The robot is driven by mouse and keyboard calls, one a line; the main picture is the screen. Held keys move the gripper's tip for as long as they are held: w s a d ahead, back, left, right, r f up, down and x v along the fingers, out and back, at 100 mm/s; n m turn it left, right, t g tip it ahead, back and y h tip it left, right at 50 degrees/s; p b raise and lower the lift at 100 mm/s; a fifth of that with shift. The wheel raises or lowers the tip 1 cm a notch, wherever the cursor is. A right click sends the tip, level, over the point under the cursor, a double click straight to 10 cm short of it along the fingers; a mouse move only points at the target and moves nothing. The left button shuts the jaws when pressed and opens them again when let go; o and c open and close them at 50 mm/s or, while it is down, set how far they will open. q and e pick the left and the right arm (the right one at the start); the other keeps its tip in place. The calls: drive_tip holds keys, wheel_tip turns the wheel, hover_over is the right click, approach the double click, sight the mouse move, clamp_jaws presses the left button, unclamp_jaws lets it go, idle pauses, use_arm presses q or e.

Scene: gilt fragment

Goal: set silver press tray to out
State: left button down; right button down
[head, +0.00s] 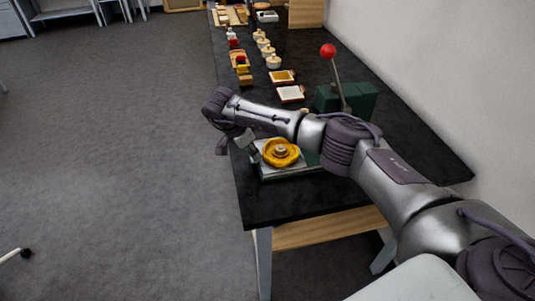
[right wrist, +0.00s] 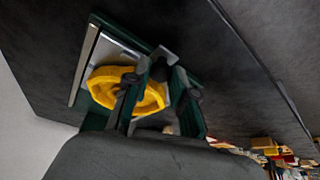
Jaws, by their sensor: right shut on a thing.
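The silver press tray (head: 268,171) lies near the front end of the black table, at the foot of the green press (head: 361,97). A round yellow piece (head: 281,153) with a small knob-like middle rests on it. My right gripper (head: 246,143) is at the tray's left edge and shut on it; the arm hides part of the press. The right wrist view shows my gripper (right wrist: 168,72) at the edge of the tray (right wrist: 104,54), beside the yellow piece (right wrist: 104,83). My left gripper is not in view.
The press lever has a red ball (head: 328,51) and stands up. Two small framed trays (head: 290,93) and several jars and blocks line the table (head: 310,205) beyond. A wall (head: 420,70) runs along the right. The grey floor (head: 110,150) on the left is open.

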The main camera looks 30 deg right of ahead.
drive_tip(key=shift+a, duration=0.2)
drive_tip(key=c, duration=1)
unclamp_jaws()
drive_tip(key=shift+w+a, duration=0.1)
drive_tip(key=shift+a, duration=0.05)
drive_tip(key=v, duration=1.2)
